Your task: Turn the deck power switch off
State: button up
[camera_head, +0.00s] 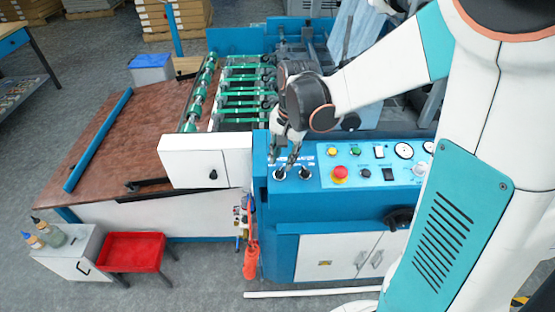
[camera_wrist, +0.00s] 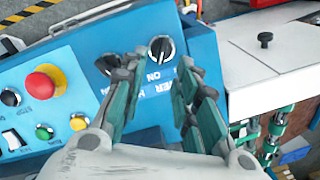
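Two black rotary switches with ON labels sit at the left end of the blue control panel. The left one (camera_head: 279,174) shows in the wrist view as the right one (camera_wrist: 160,48), its pale mark running roughly up and down. The other (camera_head: 305,173) is partly covered by a finger in the wrist view (camera_wrist: 107,63). The labels are partly hidden, so I cannot tell which is the deck power switch. My gripper (camera_head: 287,158) is above these switches, fingers pointing down at the panel. In the wrist view its fingers (camera_wrist: 157,80) are apart with nothing between them.
A red stop button (camera_head: 340,173) on a yellow base, a yellow button (camera_head: 332,152), a green button (camera_head: 354,155) and black switches share the panel. A white box (camera_head: 207,165) stands left of it. Green rollers (camera_head: 243,95) lie behind. A red tray (camera_head: 131,251) is at lower left.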

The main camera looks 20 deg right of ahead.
aim_at(282, 167)
jog(key=shift+w+a+f+b, duration=0.15)
jog(key=shift+f+b, duration=0.3)
jog(key=shift+f, duration=1.35)
grip_shut()
